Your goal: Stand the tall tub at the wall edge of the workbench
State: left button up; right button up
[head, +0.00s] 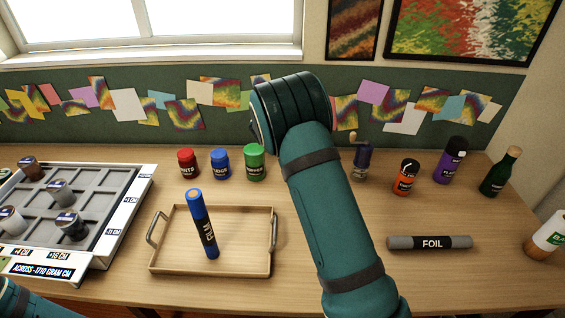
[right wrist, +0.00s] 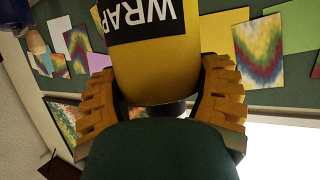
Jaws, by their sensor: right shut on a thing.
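My right gripper (right wrist: 160,100) is shut on a yellow cylinder (right wrist: 150,70) with a black label reading WRAP, in the right wrist view. In the head view my right arm hides that gripper and the cylinder. The workbench (head: 330,285) meets the green wall board along its far edge. A purple tub (head: 450,160) with a black lid stands at the back right. I cannot tell which thing is the tall tub. My left gripper is out of view; only a bit of its arm shows at bottom left.
Red (head: 187,163), blue (head: 220,164) and green (head: 254,162) jars stand at the back. A blue cylinder (head: 203,225) is in the wooden tray (head: 165,268). A grinder (head: 362,160), orange jar (head: 406,177), bottle (head: 500,172) and FOIL roll (head: 430,242) are right. A grey compartment tray (head: 110,215) is left.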

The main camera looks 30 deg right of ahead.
jog(key=shift+f+b, duration=1.05)
jog(key=shift+f, duration=3.15)
jog(key=shift+f, duration=0.1)
jog(key=o, duration=1.3)
jog(key=shift+f, duration=0.1)
jog(key=shift+r, duration=0.25)
jog(key=p+v, duration=0.1)
jog(key=v, duration=1.1)
jog(key=shift+p, duration=0.35)
